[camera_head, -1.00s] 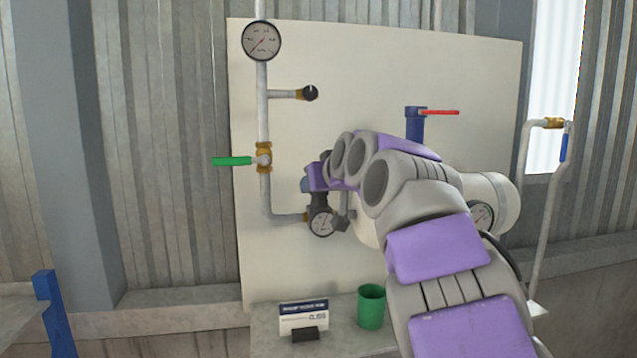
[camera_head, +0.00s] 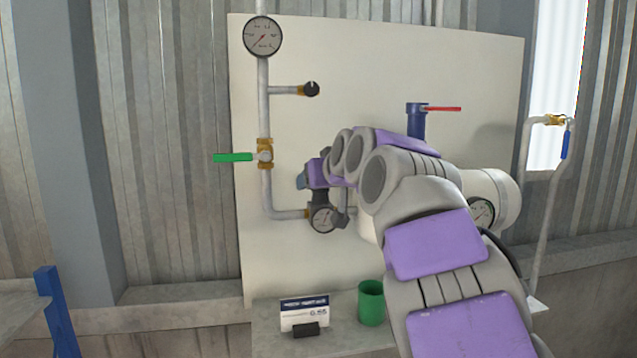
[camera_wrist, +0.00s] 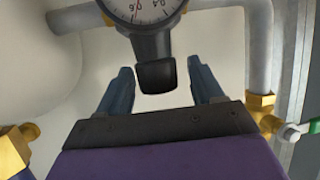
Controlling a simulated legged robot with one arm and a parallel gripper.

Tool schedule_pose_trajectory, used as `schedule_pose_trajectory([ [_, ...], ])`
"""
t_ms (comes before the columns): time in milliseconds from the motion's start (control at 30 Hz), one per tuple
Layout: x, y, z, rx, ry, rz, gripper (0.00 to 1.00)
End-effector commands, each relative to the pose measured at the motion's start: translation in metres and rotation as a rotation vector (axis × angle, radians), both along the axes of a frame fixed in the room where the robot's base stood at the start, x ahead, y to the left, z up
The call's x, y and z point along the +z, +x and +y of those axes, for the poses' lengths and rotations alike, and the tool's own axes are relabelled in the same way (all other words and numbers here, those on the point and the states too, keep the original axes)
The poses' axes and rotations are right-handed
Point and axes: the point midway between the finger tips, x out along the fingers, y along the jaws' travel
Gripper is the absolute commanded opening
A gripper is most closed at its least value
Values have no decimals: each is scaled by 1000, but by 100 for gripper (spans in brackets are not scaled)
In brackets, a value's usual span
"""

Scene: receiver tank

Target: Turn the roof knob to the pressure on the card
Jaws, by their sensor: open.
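The roof knob (camera_wrist: 157,76) is a dark, tapered knob on a black regulator body below a round gauge in the wrist view. The regulator gauge (camera_head: 323,218) also shows in the head view, at the foot of the left pipe. My gripper (camera_wrist: 162,88) is open, with one blue finger on each side of the knob and visible gaps between. In the head view my gripper (camera_head: 306,179) is just above the regulator and hides the knob. The white card (camera_head: 304,314) stands on the ledge; its large number is too blurred to read surely. The regulator gauge is cropped in the wrist view.
A green-handled valve (camera_head: 235,157) is left of the regulator, with a small black knob (camera_head: 312,89) and a large gauge (camera_head: 263,36) above. A red lever (camera_head: 442,109) and white tank (camera_head: 492,192) are right. A green cup (camera_head: 371,303) stands beside the card.

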Motion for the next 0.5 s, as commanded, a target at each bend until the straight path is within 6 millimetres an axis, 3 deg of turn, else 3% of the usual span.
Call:
schedule_pose_trajectory([
  [167,7,-15,-7,-2,1,-3,66],
  [500,35,-77,-35,0,1,-6,66],
])
